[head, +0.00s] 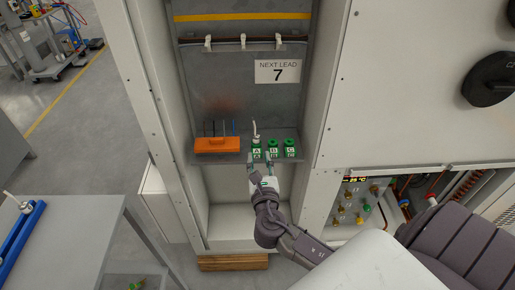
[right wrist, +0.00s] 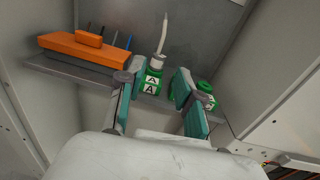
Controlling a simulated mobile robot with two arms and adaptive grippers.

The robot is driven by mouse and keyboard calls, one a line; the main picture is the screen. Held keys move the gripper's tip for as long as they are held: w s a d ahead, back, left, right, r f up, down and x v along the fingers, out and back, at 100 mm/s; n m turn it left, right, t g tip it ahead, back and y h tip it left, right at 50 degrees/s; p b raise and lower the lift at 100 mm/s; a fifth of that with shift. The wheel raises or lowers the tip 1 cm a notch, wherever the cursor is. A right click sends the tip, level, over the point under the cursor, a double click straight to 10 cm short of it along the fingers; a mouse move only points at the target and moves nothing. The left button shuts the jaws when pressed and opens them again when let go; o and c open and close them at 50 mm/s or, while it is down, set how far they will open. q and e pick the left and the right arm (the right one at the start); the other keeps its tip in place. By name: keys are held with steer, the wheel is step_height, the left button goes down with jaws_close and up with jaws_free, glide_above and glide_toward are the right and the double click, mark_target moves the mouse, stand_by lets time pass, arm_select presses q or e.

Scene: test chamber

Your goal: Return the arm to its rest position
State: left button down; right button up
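My right gripper (head: 261,160) is at the front edge of a shelf in the grey cabinet bay. Its fingers are apart with nothing held between them; the right wrist view shows the same open gripper (right wrist: 153,82). The green block A (head: 256,148) stands on the shelf just beyond the fingers, with a white lead sticking up from it. In the right wrist view block A (right wrist: 152,84) shows between the fingers; I cannot tell whether they touch it. Green blocks B (head: 273,148) and C (head: 290,148) stand to its right. My left gripper is not in view.
An orange holder (head: 216,145) with several thin rods sits left on the shelf (head: 203,158). A sign (head: 283,71) reads "NEXT LEAD 7". Cabinet side walls flank the bay. A panel with valves (head: 357,203) is at lower right, a grey table (head: 65,235) at lower left.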

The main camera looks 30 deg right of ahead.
steer(key=shift+s+a, duration=0.25)
steer(key=shift+s, duration=0.25)
steer(key=s+a+f+m+g+y, duration=0.1)
steer(key=s+f+m+g+y, duration=0.4)
steer(key=f, duration=1.3)
steer(key=s+a+f+m+g, duration=0.1)
steer(key=s+f+m+g, duration=0.45)
steer(key=f, duration=1.15)
steer(key=s+a+f+m+g+y, duration=0.1)
steer(key=s+f+m, duration=0.4)
steer(key=s, duration=0.5)
steer(key=s+a+f+m+g+y, duration=0.1)
steer(key=s+a+f+m+g, duration=0.1)
steer(key=s+f+m, duration=0.4)
steer(key=s+a+f+m+g+y, duration=0.1)
steer(key=s+f+m, duration=0.4)
steer(key=s, duration=0.9)
steer(key=shift+s+a+f+m, duration=0.2)
steer(key=shift+s+a+m, duration=0.15)
steer(key=shift+a+m, duration=0.45)
